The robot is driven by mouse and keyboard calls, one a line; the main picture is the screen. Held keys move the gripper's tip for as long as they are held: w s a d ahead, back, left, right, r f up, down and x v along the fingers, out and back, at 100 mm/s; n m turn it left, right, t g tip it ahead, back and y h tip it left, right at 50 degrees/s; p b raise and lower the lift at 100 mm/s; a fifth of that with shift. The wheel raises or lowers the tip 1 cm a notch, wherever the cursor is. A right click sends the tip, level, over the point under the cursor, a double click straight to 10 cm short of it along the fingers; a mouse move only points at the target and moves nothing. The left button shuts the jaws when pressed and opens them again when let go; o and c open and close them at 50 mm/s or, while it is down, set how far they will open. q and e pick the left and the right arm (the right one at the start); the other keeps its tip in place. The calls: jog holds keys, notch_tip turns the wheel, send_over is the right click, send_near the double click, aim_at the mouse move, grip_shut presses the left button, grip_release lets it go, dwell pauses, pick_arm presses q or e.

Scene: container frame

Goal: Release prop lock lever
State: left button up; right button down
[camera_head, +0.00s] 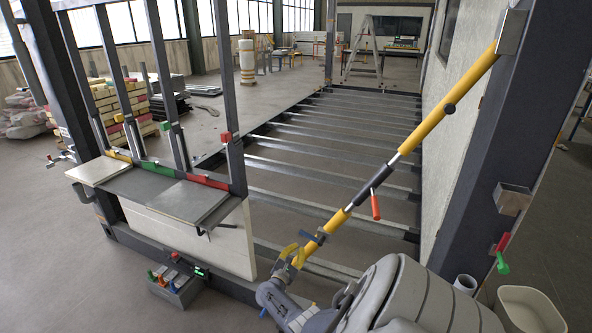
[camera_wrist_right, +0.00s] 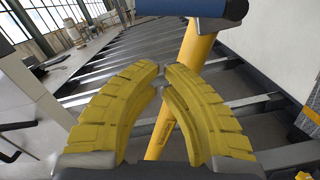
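The yellow prop (camera_head: 418,137) runs diagonally from a bracket on the right post down to the lower middle. A red lever (camera_head: 375,205) sticks out from its middle. A small blue part (camera_head: 310,237) sits near its lower end. My right gripper (camera_head: 295,256) is at that lower end, just below the blue part. In the right wrist view the yellow fingers (camera_wrist_right: 163,70) curve inward with tips close together. The prop (camera_wrist_right: 198,45) passes behind them, and a blue cylinder (camera_wrist_right: 190,7) shows at the top. Whether the fingers touch the prop is unclear. My left gripper is out of view.
A dark post (camera_head: 490,160) stands on the right, with a red and green lever (camera_head: 502,255) low on it. A rack of uprights and a shelf (camera_head: 130,183) stands left. A box with coloured handles (camera_head: 175,287) is on the floor. Crossbeams (camera_head: 315,175) span the middle.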

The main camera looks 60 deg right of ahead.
jog(key=s+a, duration=0.1)
jog(key=a, duration=0.8)
jog(key=shift+s+f, duration=0.15)
jog(key=shift+f, duration=0.05)
jog(key=shift+a, duration=0.1)
